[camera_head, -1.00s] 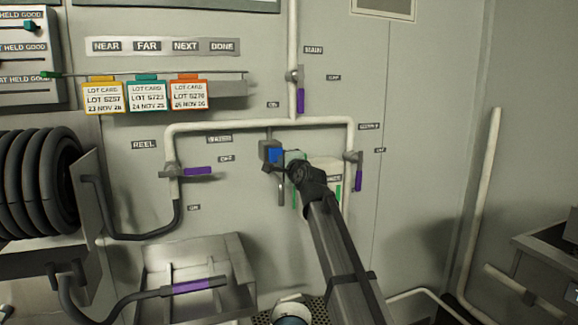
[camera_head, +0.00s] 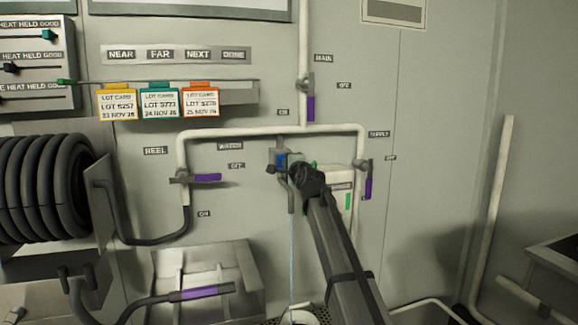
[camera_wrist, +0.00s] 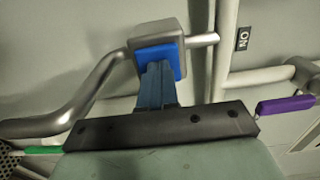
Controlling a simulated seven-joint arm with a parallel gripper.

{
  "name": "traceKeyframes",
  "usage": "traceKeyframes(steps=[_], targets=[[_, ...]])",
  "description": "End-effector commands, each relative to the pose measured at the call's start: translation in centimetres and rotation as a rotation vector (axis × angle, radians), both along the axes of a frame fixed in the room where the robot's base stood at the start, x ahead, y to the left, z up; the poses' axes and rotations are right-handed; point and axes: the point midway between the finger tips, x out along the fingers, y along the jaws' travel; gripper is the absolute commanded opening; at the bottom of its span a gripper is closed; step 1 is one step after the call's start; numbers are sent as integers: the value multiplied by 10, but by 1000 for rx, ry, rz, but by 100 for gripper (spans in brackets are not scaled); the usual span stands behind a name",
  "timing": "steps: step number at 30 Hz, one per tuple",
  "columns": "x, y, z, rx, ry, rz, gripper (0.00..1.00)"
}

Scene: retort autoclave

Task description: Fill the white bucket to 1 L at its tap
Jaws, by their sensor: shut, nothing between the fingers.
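The tap is a grey box with a blue push pad (camera_head: 281,160) and a bent spout, on the back wall. In the wrist view, my shut, empty fingers (camera_wrist: 157,70) reach the blue pad (camera_wrist: 172,49) and appear to touch it. My gripper (camera_head: 292,167) is partly hidden by my own wrist in the head view. A thin pale stream of water (camera_head: 291,250) falls from the spout. Below it, the white bucket (camera_head: 300,313) shows only its upper part at the bottom edge; its water level cannot be read.
A pale pipe (camera_head: 250,133) runs above the tap, with purple-handled valves at its left (camera_head: 207,178) and right (camera_head: 368,188). A hose reel (camera_head: 45,185) stands at the left and a metal tray (camera_head: 240,265) below.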

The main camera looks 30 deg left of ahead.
Motion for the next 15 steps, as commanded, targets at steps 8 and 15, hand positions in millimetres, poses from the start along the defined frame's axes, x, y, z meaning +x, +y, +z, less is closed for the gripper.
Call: traceKeyframes(steps=[8,15], targets=[[3,3,3,4,-4,-2,0],[-3,-3,3,5,-5,-2,0]])
